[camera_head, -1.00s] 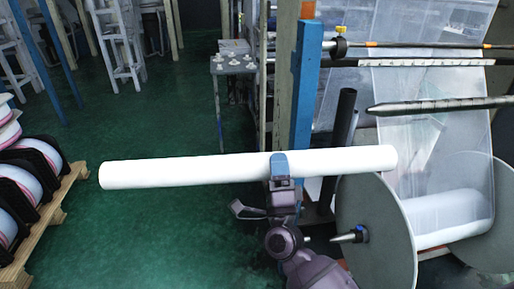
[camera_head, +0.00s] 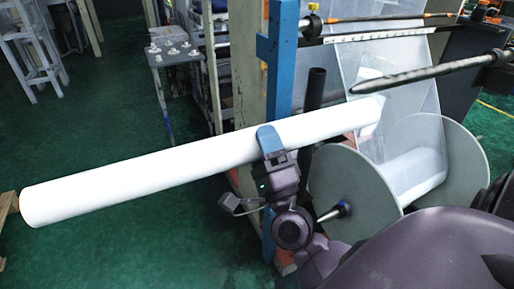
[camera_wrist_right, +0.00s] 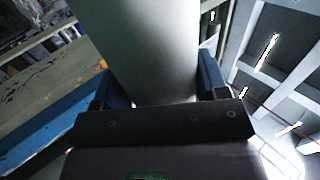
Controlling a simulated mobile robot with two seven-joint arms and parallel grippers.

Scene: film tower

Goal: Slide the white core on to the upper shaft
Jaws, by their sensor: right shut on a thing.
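The white core (camera_head: 150,172) is a long tube held slantwise, its left end low and its right end higher. My right gripper (camera_head: 270,140) is shut around it near its middle; the wrist view shows the core (camera_wrist_right: 158,50) between the two blue fingers (camera_wrist_right: 160,88). The upper shaft (camera_head: 430,72) is a dark bar with a tapered free end pointing left. The core's right end lies just below that tip in the head view, not around it; the gap in depth cannot be told. My left gripper is not in view.
A blue and cream post (camera_head: 283,70) stands behind the core. Below the upper shaft is a reel with grey flanges (camera_head: 350,190) and a lower shaft tip (camera_head: 335,212). Clear film (camera_head: 385,75) hangs behind. A small table (camera_head: 175,55) stands at the back; green floor is open on the left.

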